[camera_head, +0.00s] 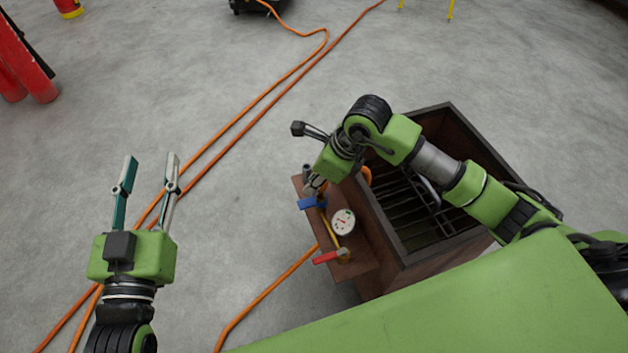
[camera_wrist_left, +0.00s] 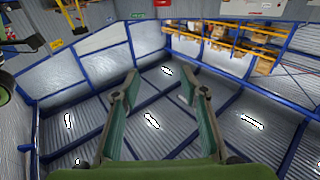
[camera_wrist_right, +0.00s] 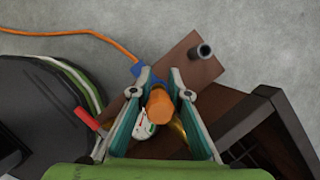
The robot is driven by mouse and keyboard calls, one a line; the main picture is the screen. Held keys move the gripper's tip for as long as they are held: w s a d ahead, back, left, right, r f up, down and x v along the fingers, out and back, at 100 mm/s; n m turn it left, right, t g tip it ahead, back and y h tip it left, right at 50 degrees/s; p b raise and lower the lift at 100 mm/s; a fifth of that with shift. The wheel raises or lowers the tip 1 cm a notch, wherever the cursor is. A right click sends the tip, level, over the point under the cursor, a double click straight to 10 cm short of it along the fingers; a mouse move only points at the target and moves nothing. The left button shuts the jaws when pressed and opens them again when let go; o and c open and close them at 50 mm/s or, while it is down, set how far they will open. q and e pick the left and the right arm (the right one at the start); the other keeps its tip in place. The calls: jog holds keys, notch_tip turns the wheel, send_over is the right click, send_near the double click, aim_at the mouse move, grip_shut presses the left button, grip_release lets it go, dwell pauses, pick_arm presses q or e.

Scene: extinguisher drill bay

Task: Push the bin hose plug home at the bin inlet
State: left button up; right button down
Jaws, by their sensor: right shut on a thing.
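My right gripper (camera_head: 312,188) is at the far end of the brown board on the bin's left side. In the right wrist view its fingers (camera_wrist_right: 160,88) are shut on an orange cylindrical piece (camera_wrist_right: 159,105), which looks like the hose plug. A short dark open pipe stub (camera_wrist_right: 203,51) stands on the board, apart from the orange piece in that view; I cannot tell whether it is the inlet. An orange hose bend (camera_head: 367,178) shows beside the right gripper. The plug's front end and any contact are hidden. My left gripper (camera_head: 150,157) is open and empty above the floor.
The board carries a white gauge (camera_head: 343,221), a blue fitting (camera_head: 312,203) and a red handle (camera_head: 327,257). The dark bin (camera_head: 448,108) with a grate is right of it. Orange hoses (camera_head: 262,98) cross the floor. Red cylinders (camera_head: 25,60) stand far left.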

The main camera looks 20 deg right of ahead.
pick_arm(q)
jog(key=shift+d+r+t, duration=0.1)
jog(key=shift+r+t, duration=0.3)
jog(key=shift+r, duration=0.35)
pick_arm(e)
jog(key=shift+f, duration=0.2)
pick_arm(q)
jog(key=shift+s+r, duration=0.1)
jog(key=shift+r, duration=0.15)
dwell(0.7)
jog(key=shift+s+d+r+t+h+b, duration=0.15)
jog(key=shift+r+t+h+b, duration=0.15)
jog(key=shift+r, duration=0.25)
jog(key=shift+s+r+t+h+b, duration=0.1)
jog(key=shift+r+t+h+b, duration=0.1)
jog(key=shift+r+t, duration=0.3)
pick_arm(e)
jog(key=shift+f, duration=0.35)
